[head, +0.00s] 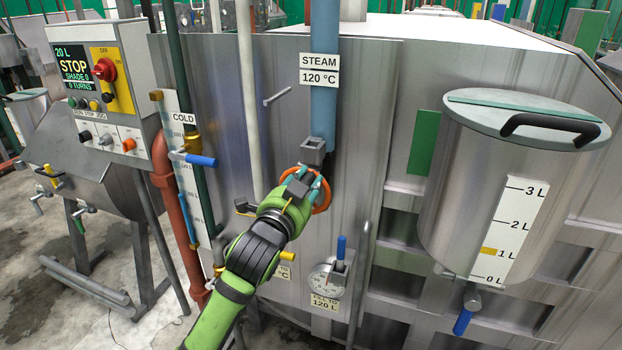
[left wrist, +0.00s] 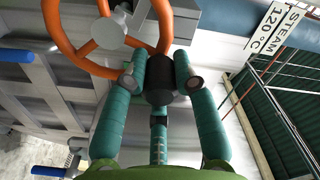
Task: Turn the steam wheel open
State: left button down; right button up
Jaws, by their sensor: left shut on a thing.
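The steam wheel (head: 323,197) is an orange ring at the lower end of the blue steam pipe (head: 324,75), mostly hidden behind my left gripper (head: 307,187) in the head view. In the left wrist view, the orange wheel (left wrist: 61,35) shows with spokes and a grey hub. A dark knob (left wrist: 158,86) sits by its rim, between the teal fingers of my left gripper (left wrist: 160,82). The fingers are shut on this knob, one on each side. My right gripper is in neither view.
A steam sign (head: 320,70) hangs above the wheel. A cold-water valve with a blue lever (head: 200,160) and a control panel (head: 98,90) stand to the left. A dial (head: 325,280) is below. A lidded steel tank (head: 500,190) stands at right.

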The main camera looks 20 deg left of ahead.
pick_arm(q)
jog(key=shift+a+r+n+p, duration=0.3)
jog(key=shift+a+n+p, duration=0.2)
jog(key=shift+n, duration=0.5)
jog(key=c, duration=1)
grip_release()
jog(key=shift+f, duration=0.1)
jog(key=shift+s, duration=0.15)
jog(key=s, duration=1.1)
jog(key=shift+s+a, duration=0.25)
jog(key=shift+s, duration=0.05)
